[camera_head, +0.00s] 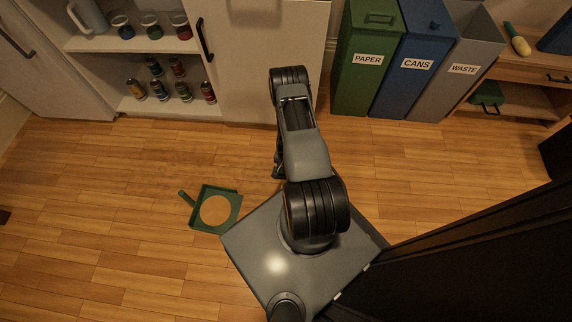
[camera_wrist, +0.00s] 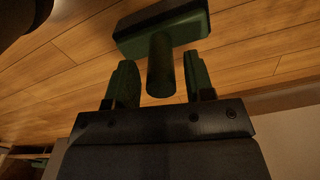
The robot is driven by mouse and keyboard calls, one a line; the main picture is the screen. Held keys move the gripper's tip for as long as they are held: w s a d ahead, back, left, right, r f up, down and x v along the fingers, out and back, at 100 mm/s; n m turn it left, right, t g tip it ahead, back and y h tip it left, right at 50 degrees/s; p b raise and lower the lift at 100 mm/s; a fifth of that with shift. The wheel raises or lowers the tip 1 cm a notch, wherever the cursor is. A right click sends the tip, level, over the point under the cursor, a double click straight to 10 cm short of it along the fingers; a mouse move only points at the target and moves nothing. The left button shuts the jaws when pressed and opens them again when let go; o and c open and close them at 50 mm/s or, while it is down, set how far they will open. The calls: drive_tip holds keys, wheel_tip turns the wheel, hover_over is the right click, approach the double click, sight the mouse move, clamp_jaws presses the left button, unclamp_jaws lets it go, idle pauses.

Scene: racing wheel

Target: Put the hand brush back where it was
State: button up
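The hand brush (camera_wrist: 162,28) shows in the wrist view as a green block with a round green handle pointing toward my gripper. My gripper (camera_wrist: 159,68) has one finger on each side of the handle, with gaps visible on both sides. It is open around the handle, not shut on it. Wooden floor planks show behind the brush. In the head view my arm covers most of the gripper, and I cannot make out the brush there.
A green dustpan (camera_head: 208,212) with a round tan patch in it lies on the floor left of my base. Bins for paper (camera_head: 367,62), cans (camera_head: 413,62) and waste (camera_head: 462,68) stand at the back. A low wooden shelf (camera_head: 522,68) is at right.

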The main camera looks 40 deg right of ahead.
drive_tip(key=shift+o, duration=0.5)
drive_tip(key=shift+r+p, duration=0.4)
drive_tip(key=shift+r, duration=0.05)
wheel_tip(320, 180, up, 11)
drive_tip(key=p, duration=0.5)
drive_tip(key=shift+r, duration=0.2)
